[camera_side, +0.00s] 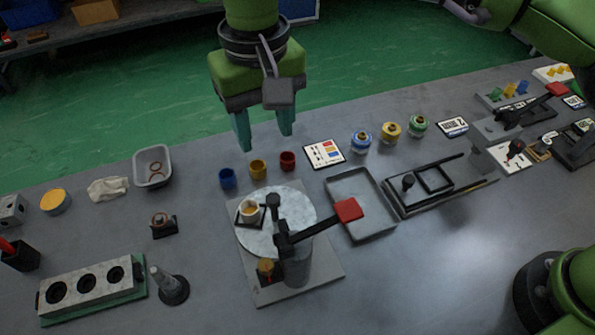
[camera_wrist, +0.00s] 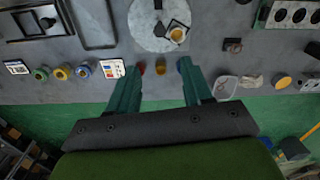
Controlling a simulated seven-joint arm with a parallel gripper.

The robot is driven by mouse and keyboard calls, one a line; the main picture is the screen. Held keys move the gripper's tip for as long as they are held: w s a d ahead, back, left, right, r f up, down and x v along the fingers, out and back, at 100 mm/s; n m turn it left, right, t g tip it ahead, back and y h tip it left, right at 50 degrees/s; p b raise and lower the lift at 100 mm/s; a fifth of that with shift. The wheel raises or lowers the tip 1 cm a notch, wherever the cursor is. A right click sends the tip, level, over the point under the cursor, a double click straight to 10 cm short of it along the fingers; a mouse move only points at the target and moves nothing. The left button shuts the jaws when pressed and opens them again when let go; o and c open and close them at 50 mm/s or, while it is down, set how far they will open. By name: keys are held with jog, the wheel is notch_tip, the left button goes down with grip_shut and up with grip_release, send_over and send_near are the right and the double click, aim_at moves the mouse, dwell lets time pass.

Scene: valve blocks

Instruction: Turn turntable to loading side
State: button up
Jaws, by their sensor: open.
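The turntable (camera_side: 296,203) is a round, pale, speckled disc on a grey base plate (camera_side: 318,280). A small black square holder with a white, yellow-topped piece (camera_side: 249,211) sits on its left part. A dark post (camera_side: 274,204) stands on the disc. A black lever with a red end (camera_side: 347,210) crosses above a grey cylinder at the front. In the wrist view the disc (camera_wrist: 148,38) is at the top centre, beyond the fingertips. My gripper (camera_side: 265,140) is open and empty, above the table's far edge behind the disc; its fingers also show in the wrist view (camera_wrist: 160,82).
Blue, yellow and red cups (camera_side: 258,169) stand between my gripper and the disc. A grey tray (camera_side: 366,233) lies right of the disc. A black frame fixture (camera_side: 440,185) is farther right. A three-hole block (camera_side: 88,283) and a grey cone (camera_side: 168,286) stand at left.

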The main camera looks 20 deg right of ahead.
jog(key=s+d+m+t+y, duration=0.1)
jog(key=s+d+t, duration=0.1)
jog(key=d, duration=1.2)
jog(key=s+d+r+m+t+y, duration=0.1)
jog(key=s+d+t+y, duration=0.1)
jog(key=d, duration=1.3)
jog(key=shift+s+r, duration=0.25)
jog(key=shift+s, duration=0.05)
jog(key=s+d+m+t+h, duration=0.1)
jog(key=s+d+m+t, duration=0.2)
jog(key=s+d, duration=0.2)
jog(key=d, duration=0.3)
jog(key=shift+s+d+f+m, duration=0.15)
jog(key=shift+s+d+m, duration=0.15)
jog(key=shift+s, duration=0.1)
